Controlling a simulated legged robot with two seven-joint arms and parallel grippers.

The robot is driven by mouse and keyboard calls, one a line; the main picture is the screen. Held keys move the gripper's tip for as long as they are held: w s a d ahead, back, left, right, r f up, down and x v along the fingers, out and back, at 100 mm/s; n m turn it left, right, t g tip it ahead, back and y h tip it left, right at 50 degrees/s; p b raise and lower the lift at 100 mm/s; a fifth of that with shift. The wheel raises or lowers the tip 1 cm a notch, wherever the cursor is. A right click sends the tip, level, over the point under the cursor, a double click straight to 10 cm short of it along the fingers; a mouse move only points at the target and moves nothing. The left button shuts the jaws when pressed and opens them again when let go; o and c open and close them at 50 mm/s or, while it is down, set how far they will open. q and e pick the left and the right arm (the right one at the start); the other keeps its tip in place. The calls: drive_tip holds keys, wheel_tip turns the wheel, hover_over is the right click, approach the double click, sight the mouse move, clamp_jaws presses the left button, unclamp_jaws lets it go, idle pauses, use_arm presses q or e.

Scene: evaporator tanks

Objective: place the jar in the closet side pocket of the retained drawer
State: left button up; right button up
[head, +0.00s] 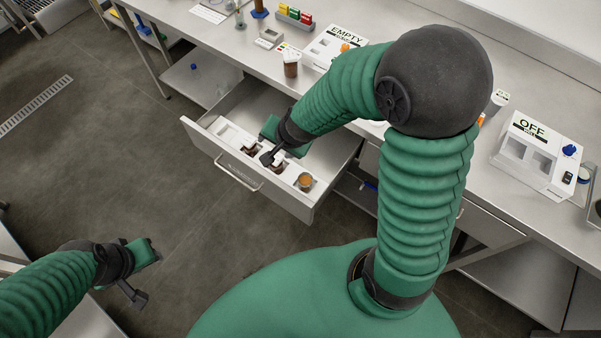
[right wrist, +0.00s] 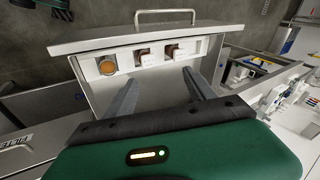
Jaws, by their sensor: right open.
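The drawer (head: 318,190) is pulled out below the counter. A white pocketed rack (head: 293,173) lies along its front wall. It holds three brown jars: an orange-topped jar (head: 305,181), which shows at left in the right wrist view (right wrist: 107,65), a middle jar (right wrist: 143,55) and a third jar (right wrist: 175,51). The last two are partly hidden by my gripper in the head view. My right gripper (right wrist: 162,75) is open and empty, its fingertips just short of these two jars. My left gripper (head: 138,278) hangs at lower left, away from the drawer; its jaw opening is unclear.
Another brown jar (head: 291,66) stands on the counter (head: 200,25) beside a white box marked EMPTY (head: 334,46). A white box marked OFF (head: 538,152) stands at right. The drawer handle (head: 237,178) sticks out in front. The floor at left is clear.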

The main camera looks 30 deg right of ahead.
drive_tip(key=s+r+n+g, duration=0.1)
drive_tip(key=s+n+g, duration=0.1)
drive_tip(key=s+n, duration=0.9)
drive_tip(key=shift+s+d+r+g+h, duration=0.2)
drive_tip(key=shift+s+r+g+h, duration=0.1)
drive_tip(key=shift+s+g, duration=0.15)
